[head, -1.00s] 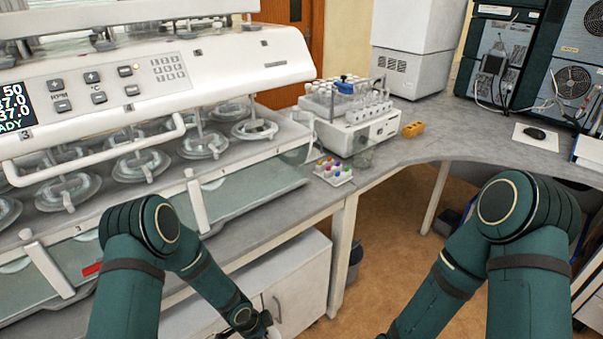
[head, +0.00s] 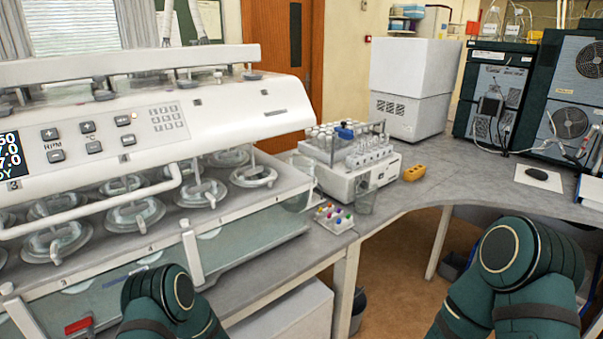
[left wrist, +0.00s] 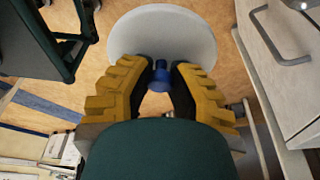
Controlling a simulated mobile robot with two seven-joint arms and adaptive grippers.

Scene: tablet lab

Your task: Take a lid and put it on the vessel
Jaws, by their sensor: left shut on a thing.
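In the left wrist view my left gripper (left wrist: 160,78) has its yellow ribbed fingers shut on a small blue knob (left wrist: 160,66). A white round disc (left wrist: 165,30) shows just beyond the fingertips; it looks like a lid with this knob. Floor and furniture show behind it. In the head view, several round clear vessels (head: 135,216) with covers sit in rows under the white bath machine (head: 210,110). The front right position (head: 253,176) is also covered. I cannot tell which vessel lacks a lid. Neither gripper shows in the head view.
A white tube-rack instrument (head: 345,177) stands right of the machine. The grey bench top (head: 440,186) is clear in front of the white cabinet (head: 412,85).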

